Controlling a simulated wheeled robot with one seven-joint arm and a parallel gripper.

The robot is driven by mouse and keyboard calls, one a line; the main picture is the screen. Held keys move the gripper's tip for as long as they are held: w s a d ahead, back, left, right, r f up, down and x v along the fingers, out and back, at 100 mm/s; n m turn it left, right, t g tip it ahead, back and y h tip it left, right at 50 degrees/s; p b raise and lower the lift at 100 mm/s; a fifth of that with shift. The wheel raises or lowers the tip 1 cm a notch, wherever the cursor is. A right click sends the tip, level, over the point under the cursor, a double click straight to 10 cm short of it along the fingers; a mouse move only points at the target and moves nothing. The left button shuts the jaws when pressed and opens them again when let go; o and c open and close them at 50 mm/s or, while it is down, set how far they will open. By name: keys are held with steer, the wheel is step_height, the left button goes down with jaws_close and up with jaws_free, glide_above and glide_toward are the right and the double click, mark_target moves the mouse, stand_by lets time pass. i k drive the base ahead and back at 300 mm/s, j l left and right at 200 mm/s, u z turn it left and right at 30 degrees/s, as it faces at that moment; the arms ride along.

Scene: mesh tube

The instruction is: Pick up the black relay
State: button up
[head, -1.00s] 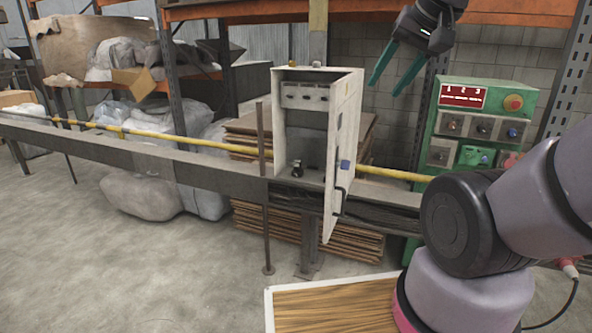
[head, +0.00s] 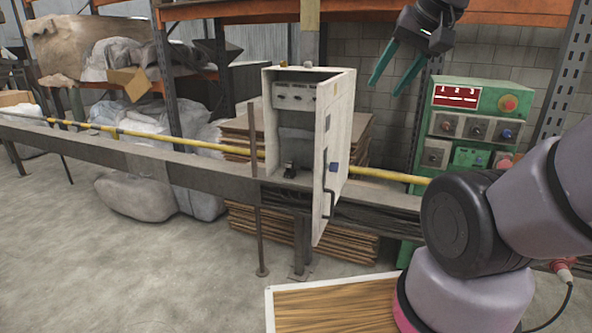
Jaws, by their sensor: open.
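A small black relay (head: 290,170) appears to sit on the floor of the open grey-white electrical box (head: 266,120), near its front left. It is small in view, so its details cannot be made out. The box door (head: 333,150) is swung open toward me on the right. My gripper (head: 386,80) is at the upper right, above and to the right of the box and well apart from the relay. Its two teal fingers are spread, point down and left, and hold nothing.
The box stands on a long grey beam (head: 215,178) with a yellow pipe (head: 390,175) running behind. A green control panel (head: 455,100) is at the right. A wooden-topped surface (head: 325,305) is in front. Stacked brown boards (head: 345,245) lie below the beam. Shelving posts stand behind.

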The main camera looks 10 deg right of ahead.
mark_target(290, 165)
steer(key=i+u, duration=0.25)
steer(key=u, duration=0.15)
steer(key=i+u, duration=0.25)
steer(key=u, duration=0.2)
steer(key=i+j+u, duration=0.2)
steer(key=i+u, duration=0.15)
steer(key=i+j+u, duration=0.1)
steer(key=i+u, duration=0.25)
steer(key=i+z, duration=0.3)
steer(key=i+j+z, duration=0.25)
steer(key=i+z, duration=0.15)
steer(key=z, duration=0.25)
steer(key=i+z, duration=0.2)
steer(key=z, duration=0.2)
steer(key=i+z, duration=0.15)
steer(key=z, duration=0.25)
steer(key=i+j+z, duration=0.15)
steer(key=z, duration=0.25)
steer(key=i+j+z, duration=0.1)
steer(key=z, duration=0.3)
